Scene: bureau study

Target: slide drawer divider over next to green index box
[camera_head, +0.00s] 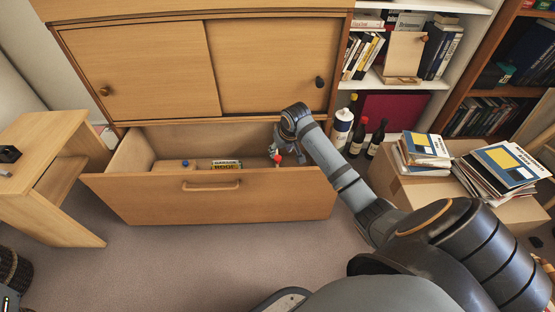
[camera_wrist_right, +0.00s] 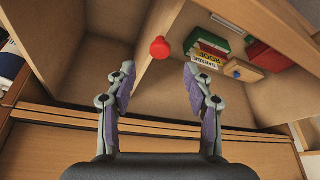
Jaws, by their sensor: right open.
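The drawer divider (camera_wrist_right: 150,70) is a thin wooden panel across the open drawer (camera_head: 150,203). A red knob (camera_wrist_right: 160,48) shows at its top edge, and also in the head view (camera_head: 278,159). My right gripper (camera_wrist_right: 156,82) is open, with its fingers on either side of the divider's line and the knob ahead between them; I see no grip. In the head view the right gripper (camera_head: 275,153) reaches into the drawer's right part. My left gripper is out of view.
Bottles (camera_head: 357,138) and book piles (camera_head: 424,150) stand right of the cabinet.

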